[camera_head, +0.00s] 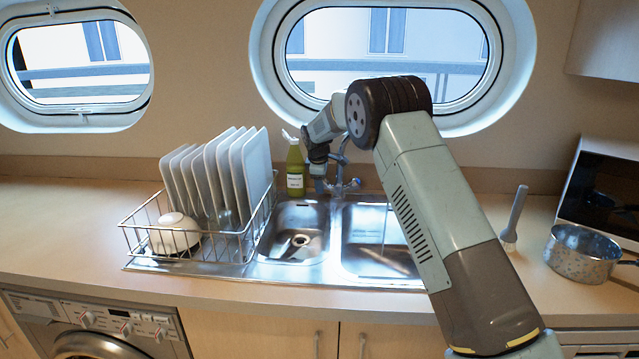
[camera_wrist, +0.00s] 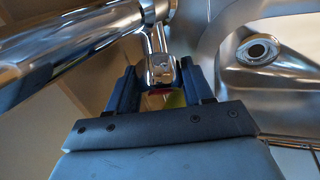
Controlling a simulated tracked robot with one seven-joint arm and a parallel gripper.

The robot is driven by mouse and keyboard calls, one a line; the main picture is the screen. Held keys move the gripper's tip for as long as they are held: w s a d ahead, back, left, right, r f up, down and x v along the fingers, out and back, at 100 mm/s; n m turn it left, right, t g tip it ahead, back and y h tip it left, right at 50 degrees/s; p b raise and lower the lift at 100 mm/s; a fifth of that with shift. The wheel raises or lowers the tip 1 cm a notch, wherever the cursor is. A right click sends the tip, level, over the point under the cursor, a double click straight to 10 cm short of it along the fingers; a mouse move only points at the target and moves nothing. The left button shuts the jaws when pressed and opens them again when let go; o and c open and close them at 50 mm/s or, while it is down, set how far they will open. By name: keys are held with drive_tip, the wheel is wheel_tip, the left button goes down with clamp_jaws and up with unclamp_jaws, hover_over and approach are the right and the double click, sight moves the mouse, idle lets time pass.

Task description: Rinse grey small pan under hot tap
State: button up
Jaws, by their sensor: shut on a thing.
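The grey small pan (camera_head: 580,254) stands upright on the counter at the far right of the head view, well away from my gripper. My gripper (camera_head: 319,180) is at the tap (camera_head: 341,163) behind the sink. In the wrist view my gripper (camera_wrist: 160,72) is shut on a chrome tap handle (camera_wrist: 161,70), with a finger on each side. A small red mark (camera_wrist: 160,93) shows at the handle's near end. I cannot tell whether water runs. The sink has a left basin (camera_head: 297,219) and a right basin (camera_head: 365,215), part-hidden by my arm.
A dish rack (camera_head: 245,243) with upright white plates (camera_head: 255,165) and a white bowl (camera_head: 174,235) stands left of the sink. A green bottle (camera_head: 295,172) stands close beside my gripper. A brush (camera_head: 512,220) and a microwave (camera_head: 600,195) are at the right.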

drive_tip(key=c, duration=0.3)
drive_tip(key=shift+c, duration=0.2)
drive_tip(key=shift+m+t+h, duration=0.5)
drive_tip(key=shift+m+t, duration=1.2)
drive_tip(key=shift+m, duration=0.4)
drive_tip(key=o, duration=1)
drive_tip(key=shift+c, duration=0.2)
